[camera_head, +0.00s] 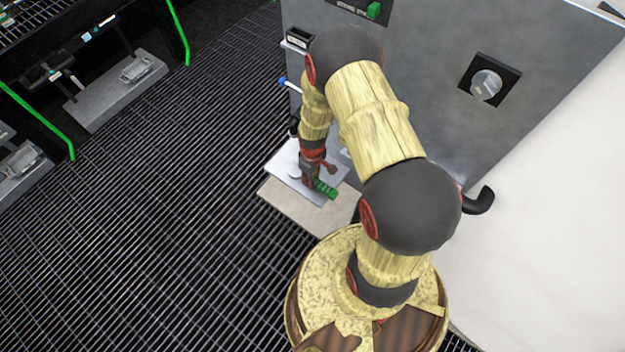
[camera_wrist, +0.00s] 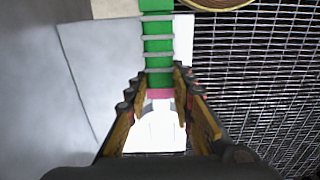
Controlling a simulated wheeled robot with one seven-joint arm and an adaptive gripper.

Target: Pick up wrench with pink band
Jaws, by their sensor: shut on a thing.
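The wrench with the pink band has a green, ribbed handle, seen in the head view (camera_head: 326,188) over a pale plate (camera_head: 283,164). In the wrist view the wrench (camera_wrist: 158,48) runs from the top edge down between my fingers, with its pink band at the fingertips. My gripper (camera_wrist: 160,84) is shut on it there, one finger on each side. My gripper also shows in the head view (camera_head: 312,176), low beside the grey cabinet. A pale metal part shows between the fingers below the band. I cannot tell whether the wrench touches the plate.
A grey cabinet (camera_head: 425,110) with a knob stands right behind my arm. A beige block (camera_head: 335,216) lies around the plate. A black pipe (camera_head: 480,202) sticks out at the right. Dark grating (camera_head: 150,210) is open floor at the left; racks with green edges stand at the upper left.

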